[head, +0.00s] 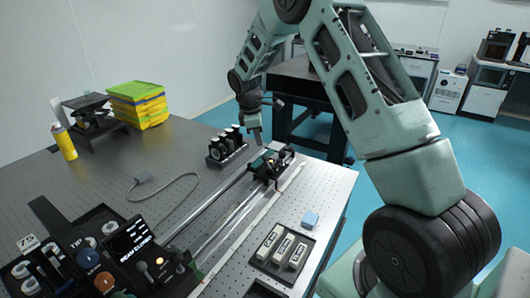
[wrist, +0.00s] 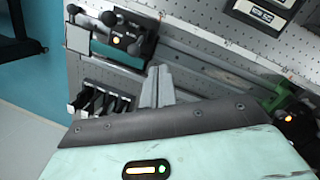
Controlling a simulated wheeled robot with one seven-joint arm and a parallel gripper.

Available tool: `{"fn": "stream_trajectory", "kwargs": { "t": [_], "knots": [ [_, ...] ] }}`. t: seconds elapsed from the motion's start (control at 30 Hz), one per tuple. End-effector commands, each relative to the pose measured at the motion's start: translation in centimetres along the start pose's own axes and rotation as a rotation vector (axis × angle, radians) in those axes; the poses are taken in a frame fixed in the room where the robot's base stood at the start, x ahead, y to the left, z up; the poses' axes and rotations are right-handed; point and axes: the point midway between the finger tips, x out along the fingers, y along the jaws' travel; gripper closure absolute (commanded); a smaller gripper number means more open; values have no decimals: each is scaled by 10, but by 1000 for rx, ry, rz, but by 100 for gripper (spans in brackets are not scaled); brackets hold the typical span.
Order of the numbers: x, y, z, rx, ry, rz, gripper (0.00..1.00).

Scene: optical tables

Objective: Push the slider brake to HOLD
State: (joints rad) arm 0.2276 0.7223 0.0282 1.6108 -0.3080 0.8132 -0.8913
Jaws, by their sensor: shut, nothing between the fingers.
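The slider carriage (head: 268,165) is a small dark block with teal sides, on the far end of the long rail (head: 222,213). My gripper (head: 257,136) is shut and empty, beyond the carriage and pointing down. In the wrist view its fingertips (wrist: 158,82) are together just below the carriage; I cannot tell whether they touch it.
A rack of black holders (head: 227,146) stands left of the carriage, close to my gripper. A control panel (head: 132,240) is at the near end. A cable (head: 190,176) lies left.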

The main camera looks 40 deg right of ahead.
Motion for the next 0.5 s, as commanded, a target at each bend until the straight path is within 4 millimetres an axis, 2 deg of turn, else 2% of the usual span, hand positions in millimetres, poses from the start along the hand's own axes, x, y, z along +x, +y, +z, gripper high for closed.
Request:
{"fn": "stream_trajectory", "kwargs": {
  "t": [0.2,0.5],
  "knots": [
    [-28,4,-8,1,1,1,100],
    [-38,5,-9,0,0,-1,100]
  ]
}}
